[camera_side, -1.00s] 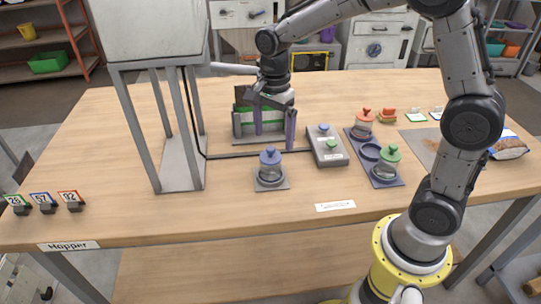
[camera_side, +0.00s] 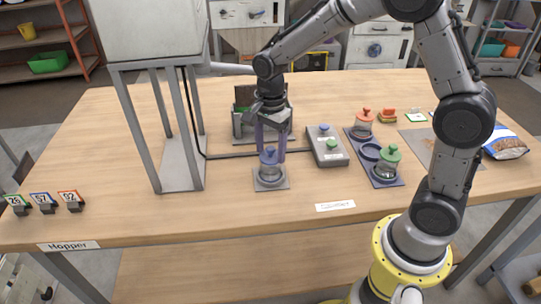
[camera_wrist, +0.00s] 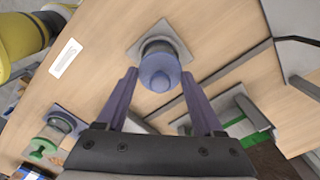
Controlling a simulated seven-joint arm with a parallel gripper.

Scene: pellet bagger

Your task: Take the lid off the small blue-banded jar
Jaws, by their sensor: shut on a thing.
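The small blue-banded jar (camera_side: 270,173) stands upright on a grey square plate (camera_side: 258,186) at the front middle of the table. Its blue lid (camera_side: 269,157) with a round knob sits on top; in the wrist view the lid (camera_wrist: 158,72) is seen from above. My gripper (camera_side: 271,153) points down over the jar, with one purple finger on each side of the lid. The wrist view also shows my gripper (camera_wrist: 158,76) shut on the lid. The exact contact points are hard to see.
A control box (camera_side: 327,147) with blue and green buttons stands to the right. Beyond it, a blue tray (camera_side: 391,181) holds a red-lidded jar (camera_side: 364,123) and a green-lidded jar (camera_side: 386,163). The hopper frame (camera_side: 197,140) stands left. The table front is mostly clear.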

